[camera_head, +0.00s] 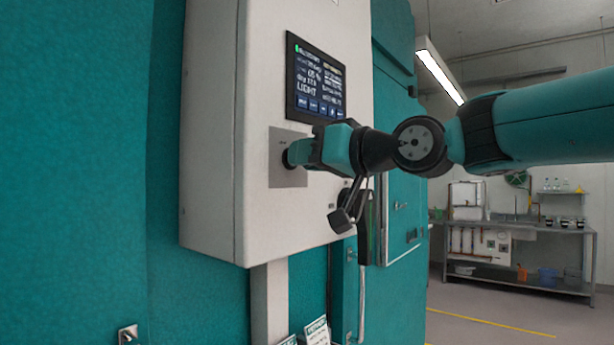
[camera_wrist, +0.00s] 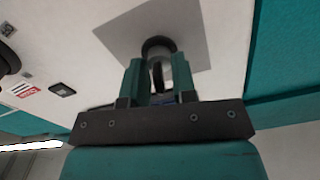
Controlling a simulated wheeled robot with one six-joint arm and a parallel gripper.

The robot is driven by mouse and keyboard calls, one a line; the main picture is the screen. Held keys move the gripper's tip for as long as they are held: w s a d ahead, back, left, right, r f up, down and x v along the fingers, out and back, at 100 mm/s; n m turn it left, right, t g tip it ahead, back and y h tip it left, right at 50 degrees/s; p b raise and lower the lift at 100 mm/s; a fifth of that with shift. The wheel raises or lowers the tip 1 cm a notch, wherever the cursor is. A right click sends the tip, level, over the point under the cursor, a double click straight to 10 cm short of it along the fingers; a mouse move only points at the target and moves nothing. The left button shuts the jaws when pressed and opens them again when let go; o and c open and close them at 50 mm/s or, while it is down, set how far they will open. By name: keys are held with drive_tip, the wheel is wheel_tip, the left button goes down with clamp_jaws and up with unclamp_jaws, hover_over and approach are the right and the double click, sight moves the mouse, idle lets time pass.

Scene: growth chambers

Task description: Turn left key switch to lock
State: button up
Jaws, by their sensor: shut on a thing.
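The key switch (camera_wrist: 157,47) is a dark round collar on a grey square plate (camera_head: 288,178) on the front of a white control box (camera_head: 215,130). The plate also shows in the wrist view (camera_wrist: 190,22). My gripper (camera_wrist: 158,78) is at the switch, its two teal fingers shut on the dark key (camera_wrist: 157,75) that stands out from the collar. In the head view my gripper (camera_head: 296,153) reaches the plate from the right and hides most of the switch. The key's exact turn angle and the switch markings cannot be read.
A lit display screen (camera_head: 316,80) sits just above the plate. A black handle-like part (camera_head: 364,225) hangs at the box's lower right. Teal chamber walls (camera_head: 90,150) flank the box. A lab bench (camera_head: 520,228) stands far right, with open floor before it.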

drive_tip(key=n+b, duration=0.4)
drive_tip(key=b, duration=0.1)
drive_tip(key=shift+f+n, duration=0.25)
drive_tip(key=shift+n, duration=0.05)
drive_tip(key=shift+s+r+n+b, duration=0.1)
drive_tip(key=shift+r+n+b, duration=0.1)
drive_tip(key=shift+n+b, duration=1.45)
drive_tip(key=shift+n, duration=0.45)
drive_tip(key=o, duration=0.6)
drive_tip(key=shift+b+v, duration=2.1)
drive_tip(key=shift+v, duration=6.55)
drive_tip(key=shift+f, duration=0.1)
